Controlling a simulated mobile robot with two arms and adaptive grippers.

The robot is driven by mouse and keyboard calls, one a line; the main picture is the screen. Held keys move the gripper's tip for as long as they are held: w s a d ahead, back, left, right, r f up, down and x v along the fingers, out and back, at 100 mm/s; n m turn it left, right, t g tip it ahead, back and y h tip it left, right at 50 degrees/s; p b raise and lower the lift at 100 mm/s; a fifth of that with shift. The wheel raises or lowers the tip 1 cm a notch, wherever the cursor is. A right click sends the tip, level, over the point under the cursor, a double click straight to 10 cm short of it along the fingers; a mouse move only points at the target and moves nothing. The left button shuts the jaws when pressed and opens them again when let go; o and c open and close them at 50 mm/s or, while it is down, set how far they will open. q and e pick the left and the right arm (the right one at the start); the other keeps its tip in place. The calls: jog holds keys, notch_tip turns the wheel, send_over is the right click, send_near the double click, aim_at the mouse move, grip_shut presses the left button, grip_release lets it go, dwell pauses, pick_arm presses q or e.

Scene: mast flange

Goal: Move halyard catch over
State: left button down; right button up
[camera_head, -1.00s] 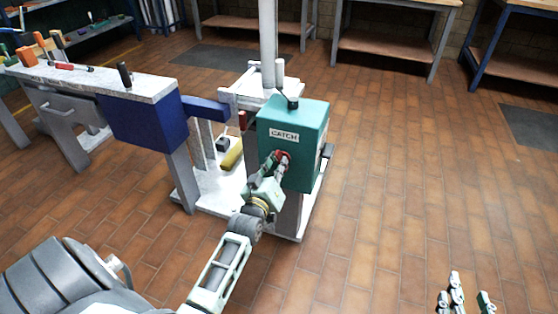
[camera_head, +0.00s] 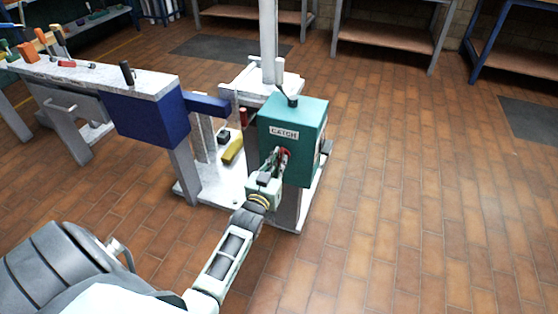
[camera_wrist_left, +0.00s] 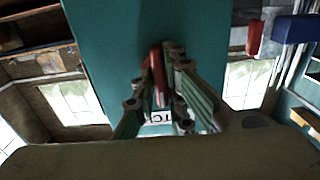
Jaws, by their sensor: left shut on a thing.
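The halyard catch is a teal box (camera_head: 308,118) with a white label reading CATCH (camera_head: 284,133), mounted low at the mast (camera_head: 268,40). A red lever (camera_head: 285,156) sits on its front face. My left gripper (camera_head: 279,158) is at that face, its fingers shut on the red lever. In the left wrist view the red lever (camera_wrist_left: 158,75) stands between the green-grey fingers, in front of the teal face, and part of the label shows behind them. The fingers hide much of the lever. My right gripper is not in view.
A bench (camera_head: 95,78) with tools stands at the left, with a blue block (camera_head: 150,122) at its end. The tiled floor at the right is clear.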

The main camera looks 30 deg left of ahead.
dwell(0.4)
pick_arm(q)
jog(key=c, duration=1.8)
grip_release()
jog(key=shift+s+d+f, duration=0.1)
jog(key=shift+s, duration=0.35)
jog(key=v, duration=1.1)
